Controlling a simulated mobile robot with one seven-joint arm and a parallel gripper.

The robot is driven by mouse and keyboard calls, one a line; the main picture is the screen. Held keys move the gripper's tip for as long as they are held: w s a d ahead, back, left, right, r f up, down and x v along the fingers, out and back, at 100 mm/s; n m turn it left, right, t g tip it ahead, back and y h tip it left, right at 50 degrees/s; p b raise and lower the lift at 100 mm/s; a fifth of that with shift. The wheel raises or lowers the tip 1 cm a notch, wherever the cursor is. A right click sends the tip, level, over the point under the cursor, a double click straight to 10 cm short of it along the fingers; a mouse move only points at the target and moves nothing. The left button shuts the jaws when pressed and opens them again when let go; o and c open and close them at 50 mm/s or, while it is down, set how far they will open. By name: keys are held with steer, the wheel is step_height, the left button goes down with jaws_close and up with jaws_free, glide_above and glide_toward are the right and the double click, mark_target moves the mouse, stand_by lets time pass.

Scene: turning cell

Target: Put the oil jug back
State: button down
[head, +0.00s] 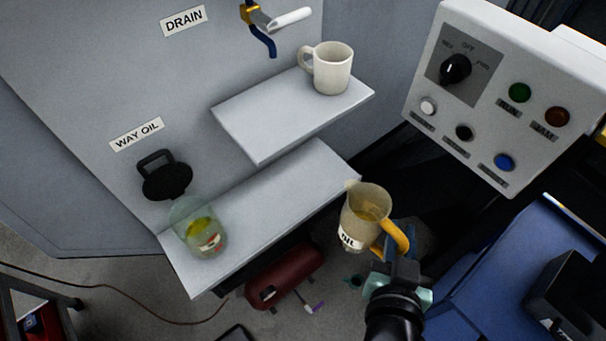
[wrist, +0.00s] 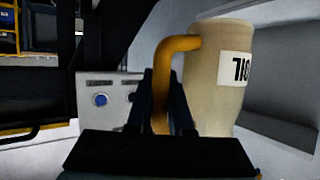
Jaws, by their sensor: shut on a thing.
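The oil jug (head: 368,214) is a translucent tan jug with an OIL label and a yellow-orange handle. My gripper (head: 392,256) is shut on the handle and holds the jug in the air, just right of the lower shelf (head: 262,208). The jug leans a little in the head view. In the wrist view the jug (wrist: 216,85) is on the right, with its handle between my fingers (wrist: 160,100). A WAY OIL label (head: 137,134) is on the machine wall above a black filler cap (head: 167,182).
A glass jar (head: 203,230) with yellow contents stands on the lower shelf's left end. A white mug (head: 332,68) is on the upper shelf (head: 262,125). A control panel (head: 480,130) is to the right. The lower shelf's middle and right are clear.

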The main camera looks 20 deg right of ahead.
steer(key=w+a+p, duration=0.1)
steer(key=w+a, duration=0.2)
steer(key=w, duration=0.6)
steer(key=w+a+p, duration=0.1)
steer(key=w+a, duration=0.3)
steer(key=w, duration=0.6)
steer(key=f, duration=0.6)
steer(key=shift+s+d, duration=0.1)
steer(key=shift+s, duration=0.25)
steer(key=shift+w+f+p, duration=0.2)
steer(key=shift+f+p, duration=0.1)
steer(key=shift+f, duration=0.1)
steer(key=shift+f, duration=0.1)
steer(key=c, duration=1.3)
jaws_free()
steer(key=shift+f, duration=0.1)
steer(key=o, duration=0.5)
